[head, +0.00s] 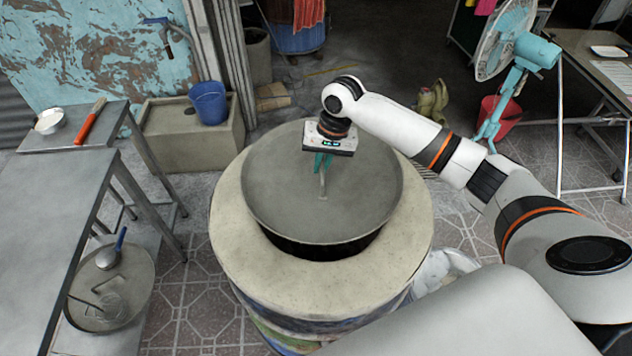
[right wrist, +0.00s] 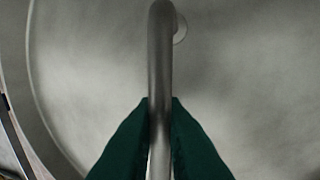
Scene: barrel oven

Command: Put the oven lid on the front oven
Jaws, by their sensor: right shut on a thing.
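The oven lid (head: 275,195) is a wide round grey metal disc with a bar handle (head: 323,185) at its middle. It is over the round stone-coloured barrel oven (head: 235,235), with a dark band showing below its front edge. I cannot tell whether it rests fully on the oven. My right gripper (head: 323,163) comes from above and is shut on the handle. In the right wrist view the green fingers (right wrist: 160,135) press both sides of the handle bar (right wrist: 160,60), with the lid surface (right wrist: 250,70) behind. My left gripper is not in view.
A metal table (head: 50,215) stands at the left, with a round tray (head: 140,300) below it. A blue bucket (head: 208,102) sits on a concrete basin behind. A teal fan (head: 515,55) and red bucket (head: 500,117) are at the back right. Tiled floor is open left of the oven.

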